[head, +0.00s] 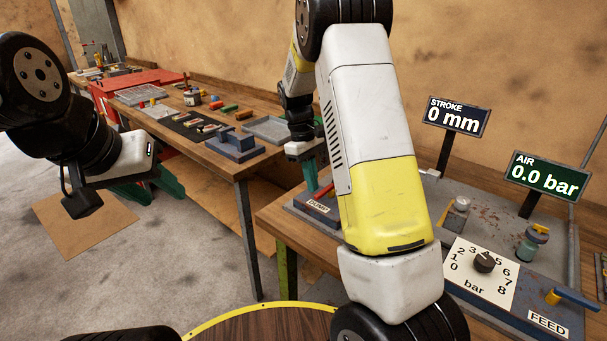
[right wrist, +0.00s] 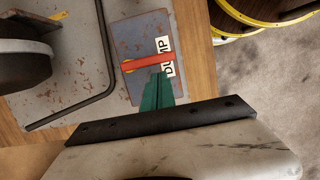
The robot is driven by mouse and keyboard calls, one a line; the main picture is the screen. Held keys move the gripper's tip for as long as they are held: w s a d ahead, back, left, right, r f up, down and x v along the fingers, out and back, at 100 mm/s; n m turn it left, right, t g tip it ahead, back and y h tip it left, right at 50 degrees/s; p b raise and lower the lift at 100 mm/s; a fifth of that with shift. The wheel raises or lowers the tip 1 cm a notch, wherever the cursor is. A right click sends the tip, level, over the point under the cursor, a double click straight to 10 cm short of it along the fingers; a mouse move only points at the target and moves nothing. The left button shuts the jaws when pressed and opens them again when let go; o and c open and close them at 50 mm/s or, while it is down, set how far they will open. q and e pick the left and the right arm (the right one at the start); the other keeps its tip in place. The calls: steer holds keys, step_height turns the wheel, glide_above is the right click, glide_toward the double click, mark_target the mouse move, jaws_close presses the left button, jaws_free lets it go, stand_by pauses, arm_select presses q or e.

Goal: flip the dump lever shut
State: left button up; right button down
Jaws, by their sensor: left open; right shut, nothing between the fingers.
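The dump lever has a red handle (right wrist: 147,62) with a yellow pivot at its left end in the right wrist view. It lies crosswise over a grey-blue plate (right wrist: 138,28) with a DUMP label, partly covering the lettering. In the head view the DUMP plate (head: 318,206) is at the bench's left end, partly hidden by my right forearm. My right gripper (right wrist: 160,77) is shut and empty, its green fingertips right at the handle; I cannot tell if they touch. It also shows in the head view (head: 311,188). My left gripper (head: 151,188) is open and empty, away at the left.
The air gauge (head: 545,174) reads 0.0 bar and the stroke gauge (head: 456,117) 0 mm. A bar dial (head: 485,262) and the blue FEED lever (head: 577,298) are on the right. A bent dark rod (right wrist: 72,115) lies beside the DUMP plate. A cluttered bench stands behind.

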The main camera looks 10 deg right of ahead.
mark_target(333, 208)
steer(key=shift+s+d, duration=0.25)
steer(key=shift+s, duration=0.05)
steer(key=shift+s+n, duration=0.3)
steer(key=shift+n, duration=0.3)
steer(key=n, duration=0.1)
steer(key=s+n, duration=0.1)
steer(key=n, duration=0.1)
steer(key=shift+s+d+t+h, duration=0.25)
steer(key=shift+d+t+h, duration=0.05)
steer(key=shift+t, duration=0.1)
steer(key=n, duration=0.1)
steer(key=s+d+n, duration=0.1)
steer(key=n, duration=0.1)
steer(key=n+t, duration=0.1)
steer(key=shift+s+d+n, duration=0.2)
steer(key=shift+s+n, duration=0.1)
steer(key=d+n, duration=0.1)
steer(key=n, duration=0.1)
steer(key=s+d+n+t, duration=0.1)
steer(key=n, duration=0.2)
steer(key=shift+d, duration=0.15)
steer(key=n, duration=0.1)
steer(key=d+n+t, duration=0.1)
steer(key=n, duration=0.1)
steer(key=shift+s+d, duration=0.1)
steer(key=shift+d, duration=0.4)
